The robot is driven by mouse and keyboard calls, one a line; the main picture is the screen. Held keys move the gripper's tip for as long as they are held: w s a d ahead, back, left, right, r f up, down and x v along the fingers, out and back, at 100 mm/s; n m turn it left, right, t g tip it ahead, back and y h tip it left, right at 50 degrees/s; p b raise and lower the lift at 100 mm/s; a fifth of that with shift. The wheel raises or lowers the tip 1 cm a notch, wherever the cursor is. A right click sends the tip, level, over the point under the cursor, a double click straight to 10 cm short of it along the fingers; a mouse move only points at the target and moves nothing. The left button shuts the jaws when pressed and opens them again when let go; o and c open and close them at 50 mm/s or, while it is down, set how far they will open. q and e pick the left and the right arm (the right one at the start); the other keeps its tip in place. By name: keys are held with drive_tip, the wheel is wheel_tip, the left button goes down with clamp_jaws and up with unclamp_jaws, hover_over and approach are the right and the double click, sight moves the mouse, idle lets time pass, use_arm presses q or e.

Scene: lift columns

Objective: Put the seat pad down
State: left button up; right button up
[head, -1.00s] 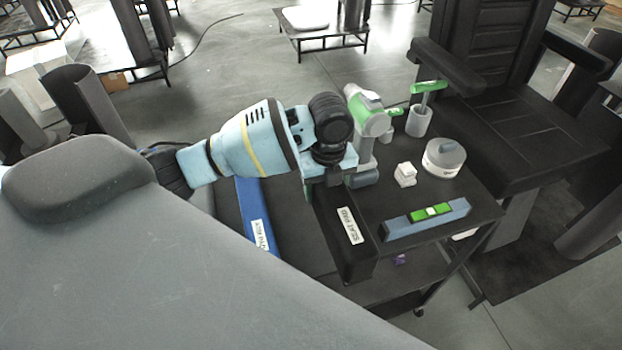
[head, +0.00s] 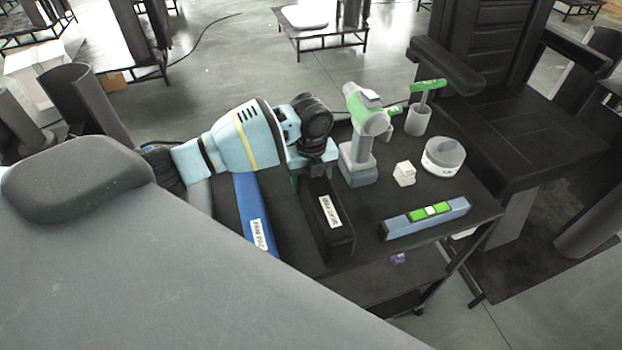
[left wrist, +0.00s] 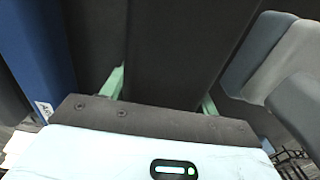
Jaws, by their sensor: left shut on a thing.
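The seat pad (head: 338,240) is a long black block with a white label. It stands on edge over the left part of the black cart top (head: 375,205), beside a blue labelled pad (head: 250,205). My left gripper (head: 318,172) is shut on its far end from above. In the left wrist view the dark pad (left wrist: 180,45) runs between the green fingers of my left gripper (left wrist: 160,94). Whether its underside touches the cart top cannot be told. My right gripper is not in view.
Right of the pad stand a green and grey tool (head: 368,120), a white block (head: 404,174), a round grey-white container (head: 443,157), a cup (head: 418,120) and a blue-green level (head: 427,218). A black chair (head: 510,130) stands behind right. A grey surface (head: 150,270) fills the lower left.

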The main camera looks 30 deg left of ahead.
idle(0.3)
use_arm(q)
drive_tip(key=o, duration=0.7)
drive_tip(key=shift+f, duration=0.15)
drive_tip(key=shift+c, duration=0.2)
drive_tip(key=o, duration=0.4)
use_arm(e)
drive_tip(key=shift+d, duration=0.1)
use_arm(q)
wheel_tip(320, 180, up, 12)
drive_tip(key=shift+r+p, duration=0.2)
drive_tip(key=shift+p, duration=0.15)
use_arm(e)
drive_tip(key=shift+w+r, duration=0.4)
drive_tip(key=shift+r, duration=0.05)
use_arm(q)
drive_tip(key=shift+f, duration=0.1)
